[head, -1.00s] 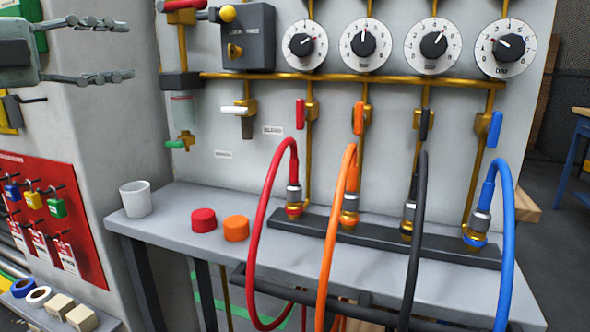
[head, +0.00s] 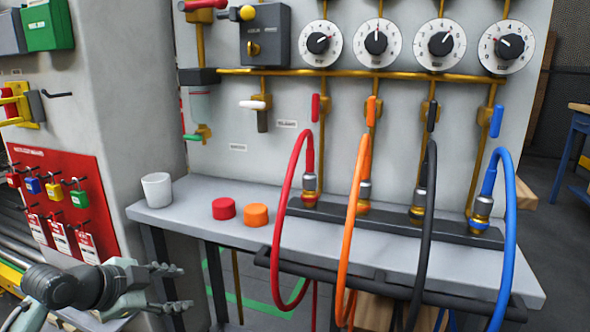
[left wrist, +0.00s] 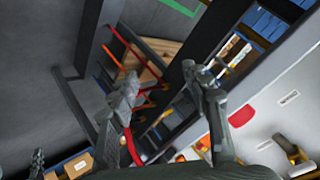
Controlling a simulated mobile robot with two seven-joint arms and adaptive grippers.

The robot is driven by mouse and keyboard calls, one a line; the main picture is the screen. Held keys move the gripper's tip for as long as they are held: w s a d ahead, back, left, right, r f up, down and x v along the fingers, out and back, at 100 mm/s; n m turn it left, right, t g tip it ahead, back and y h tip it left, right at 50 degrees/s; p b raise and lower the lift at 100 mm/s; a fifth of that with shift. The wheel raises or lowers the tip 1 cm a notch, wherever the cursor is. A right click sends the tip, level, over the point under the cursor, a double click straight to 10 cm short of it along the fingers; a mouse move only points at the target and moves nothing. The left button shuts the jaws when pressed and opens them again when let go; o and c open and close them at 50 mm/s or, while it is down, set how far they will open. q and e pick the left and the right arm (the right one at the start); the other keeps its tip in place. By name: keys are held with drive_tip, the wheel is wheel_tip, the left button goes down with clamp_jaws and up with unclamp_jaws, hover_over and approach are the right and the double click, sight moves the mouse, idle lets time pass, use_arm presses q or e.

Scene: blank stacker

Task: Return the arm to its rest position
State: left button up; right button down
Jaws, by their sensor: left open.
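My left gripper (head: 181,287) is at the lower left of the head view, in front of and below the grey bench's left end. Its fingers point right, are spread apart and hold nothing. In the left wrist view its two fingers (left wrist: 170,112) are also apart, with nothing between them. The arm comes in from the lower left corner. My right gripper is in neither view.
A grey bench (head: 190,203) carries a white cup (head: 157,190), a red cap (head: 223,208) and an orange cap (head: 256,215). Red, orange, black and blue hoses loop over its front. A red padlock board (head: 60,170) hangs left.

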use_arm(q)
drive_tip(key=s+f+n+g+y, duration=0.3)
drive_tip(key=s+f+n, duration=0.4)
drive_tip(key=s+f, duration=0.7)
drive_tip(key=s+a+f+n+g+y, duration=0.35)
drive_tip(key=s+f+n, duration=0.35)
drive_tip(key=s, duration=0.6)
wheel_tip(320, 180, down, 7)
drive_tip(key=w+m+p, duration=0.1)
drive_tip(key=p, duration=0.2)
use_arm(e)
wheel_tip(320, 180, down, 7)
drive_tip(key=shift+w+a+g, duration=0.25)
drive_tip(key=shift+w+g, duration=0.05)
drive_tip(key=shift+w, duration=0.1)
